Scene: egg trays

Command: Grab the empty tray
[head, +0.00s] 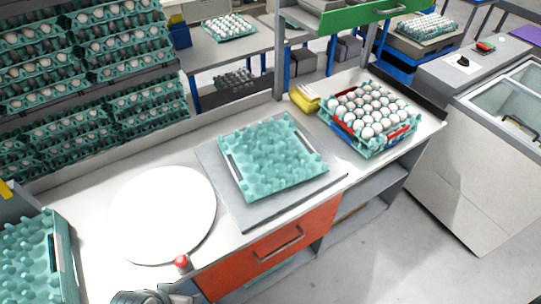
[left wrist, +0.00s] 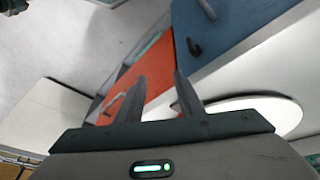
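An empty teal egg tray (head: 272,155) lies on a grey square plate (head: 215,165) in the middle of the counter in the head view. A second teal tray (head: 30,262) without eggs is cut off at the lower left. My left gripper (left wrist: 160,90) shows in the left wrist view with its two fingers apart and nothing between them. In the head view, only a grey part of my arm shows at the bottom edge; the fingers are not seen there. My right gripper is in neither view.
A white round disc (head: 162,214) lies left of the plate, with a red button (head: 182,264) near it. A full egg tray (head: 368,112) in a crate stands right, beside yellow items (head: 304,98). An orange drawer (head: 272,250) is below the counter. Racks of eggs stand behind left.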

